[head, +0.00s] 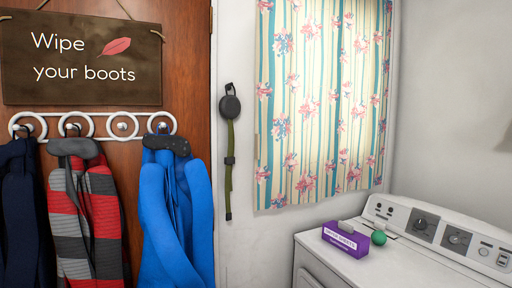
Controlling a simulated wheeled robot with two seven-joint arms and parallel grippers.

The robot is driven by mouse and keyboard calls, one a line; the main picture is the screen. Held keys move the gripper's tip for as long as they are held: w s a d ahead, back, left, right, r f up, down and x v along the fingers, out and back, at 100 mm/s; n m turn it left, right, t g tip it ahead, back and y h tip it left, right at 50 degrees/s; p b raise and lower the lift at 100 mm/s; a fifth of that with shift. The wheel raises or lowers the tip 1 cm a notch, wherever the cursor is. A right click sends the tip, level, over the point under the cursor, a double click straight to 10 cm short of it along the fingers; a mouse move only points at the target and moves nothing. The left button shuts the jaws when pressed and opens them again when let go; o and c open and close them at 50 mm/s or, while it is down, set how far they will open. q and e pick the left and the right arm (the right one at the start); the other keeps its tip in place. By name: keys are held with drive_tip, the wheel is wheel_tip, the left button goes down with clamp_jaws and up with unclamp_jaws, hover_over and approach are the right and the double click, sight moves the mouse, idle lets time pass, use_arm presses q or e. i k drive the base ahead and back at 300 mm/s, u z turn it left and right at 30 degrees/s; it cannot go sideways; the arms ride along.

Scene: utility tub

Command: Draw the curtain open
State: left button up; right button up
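The curtain (322,105) hangs on the white wall right of the door, with pink flowers and teal and cream vertical stripes. It hangs spread across its whole width in soft folds, and no window glass shows. Its top runs out of the picture, so any rod or rings are hidden. Neither of my grippers shows in the head view, and nothing touches the curtain.
A white washing machine (318,262) stands below right of the curtain, with a purple box (346,240) and a green ball (378,238) on top. A dark holder with a green strap (229,155) hangs left of the curtain. Coats (170,215) hang on the wooden door.

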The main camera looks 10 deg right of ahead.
sight(300, 43)
drive_tip(key=z, duration=0.45)
drive_tip(key=i, duration=0.35)
drive_tip(key=z, duration=0.3)
